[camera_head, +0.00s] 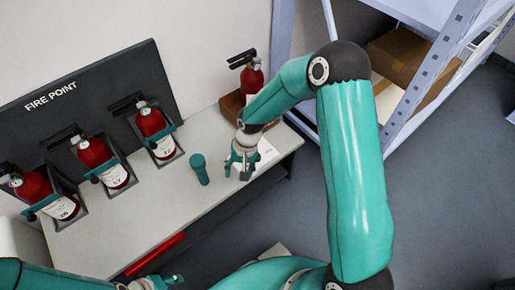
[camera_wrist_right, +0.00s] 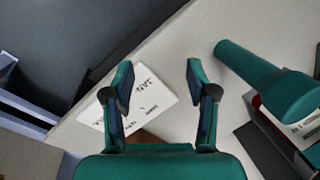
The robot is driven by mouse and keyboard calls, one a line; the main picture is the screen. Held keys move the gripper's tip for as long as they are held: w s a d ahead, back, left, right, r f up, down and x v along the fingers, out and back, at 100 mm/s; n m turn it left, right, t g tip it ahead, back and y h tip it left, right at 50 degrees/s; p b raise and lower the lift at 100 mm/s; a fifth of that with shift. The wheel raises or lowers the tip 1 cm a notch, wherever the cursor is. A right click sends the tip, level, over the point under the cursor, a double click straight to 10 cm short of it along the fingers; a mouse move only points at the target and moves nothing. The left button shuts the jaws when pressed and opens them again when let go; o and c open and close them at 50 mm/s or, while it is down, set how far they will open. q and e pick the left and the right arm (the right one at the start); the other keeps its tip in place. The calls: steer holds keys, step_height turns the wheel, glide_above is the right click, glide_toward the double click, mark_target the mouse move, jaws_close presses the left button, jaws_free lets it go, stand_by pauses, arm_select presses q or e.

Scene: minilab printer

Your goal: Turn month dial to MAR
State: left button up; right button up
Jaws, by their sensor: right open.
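A white card or plate (camera_head: 267,152) lies on the light table under my right gripper. In the right wrist view the card (camera_wrist_right: 150,102) shows printed lettering that seems to read JAN, with smaller text that I cannot read. I cannot make out a separate dial knob on it. My right gripper (camera_head: 243,172) is open and empty above the card; its two fingers (camera_wrist_right: 160,75) stand apart on either side in the wrist view. My left gripper (camera_head: 160,283) is at the bottom left edge, small and partly cut off; its jaws are unclear.
A teal tool with a wider end (camera_head: 200,170) stands on the table left of my right gripper. Several red extinguishers (camera_head: 150,120) sit in holders before the FIRE POINT board (camera_head: 60,90). Another extinguisher (camera_head: 251,78) is at the back. A shelf (camera_head: 400,120) with a cardboard box stands right.

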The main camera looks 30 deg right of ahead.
steer(key=w+d+r+m+h+p, duration=0.15)
steer(key=w+d+r+m, duration=0.25)
steer(key=d+r, duration=0.65)
steer(key=shift+h, duration=0.45)
steer(key=f+b, duration=0.1)
steer(key=f, duration=0.4)
steer(key=f+b, duration=0.2)
steer(key=f, duration=0.3)
steer(key=a+f+b, duration=0.1)
steer(key=f+b, duration=0.1)
steer(key=f, duration=0.3)
steer(key=shift+w, duration=0.2)
arm_select(q)
step_height(320, 180, down, 3)
steer(key=shift+r, duration=0.1)
arm_select(e)
jaws_close()
steer(key=shift+d, duration=0.2)
steer(key=shift+a, duration=0.1)
